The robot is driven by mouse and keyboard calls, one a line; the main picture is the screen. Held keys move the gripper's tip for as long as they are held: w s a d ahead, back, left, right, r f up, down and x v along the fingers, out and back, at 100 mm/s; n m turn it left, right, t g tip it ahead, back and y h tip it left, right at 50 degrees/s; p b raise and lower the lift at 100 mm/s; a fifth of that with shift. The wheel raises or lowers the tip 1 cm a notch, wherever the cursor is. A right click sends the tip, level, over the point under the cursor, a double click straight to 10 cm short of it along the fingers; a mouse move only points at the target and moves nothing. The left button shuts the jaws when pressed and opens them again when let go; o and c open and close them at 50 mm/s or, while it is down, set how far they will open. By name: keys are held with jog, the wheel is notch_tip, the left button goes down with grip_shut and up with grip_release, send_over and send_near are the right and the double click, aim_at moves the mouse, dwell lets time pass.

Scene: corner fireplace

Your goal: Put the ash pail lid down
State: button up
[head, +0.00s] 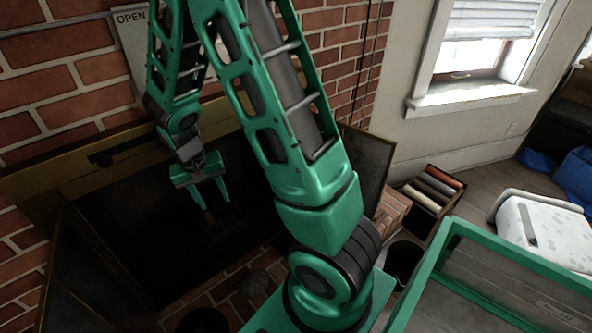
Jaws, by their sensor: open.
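My gripper (211,203) is open, with its two green fingers pointing down in front of the dark fireplace opening. A small dim brownish shape shows near the fingertips; I cannot tell what it is. A grey roundish thing (255,284) lies on the brick hearth, below and to the right of my gripper and apart from it; it may be the ash pail lid. A dark, open-topped round container (404,257), possibly the ash pail, stands right of my arm, partly hidden. Another dark round thing (206,321) is cut off at the bottom edge.
The fireplace's dark opening (150,215) has a brass-coloured frame (60,178) and angled side panels. At right are a crate of coloured rolls (432,188), stacked bricks (392,208) and a white box-like seat (545,235). My arm blocks the middle of the view.

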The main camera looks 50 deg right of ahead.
jog(key=s+d+r, duration=0.7)
jog(key=s+r, duration=0.4)
jog(key=r, duration=0.1)
jog(key=s+r+y, duration=0.1)
jog(key=s+r, duration=0.2)
jog(key=s, duration=0.4)
jog(key=s+r+y, duration=0.1)
jog(key=s+r, duration=0.2)
jog(key=s, duration=0.4)
jog(key=shift+d+r, duration=0.35)
jog(key=shift+d, duration=0.1)
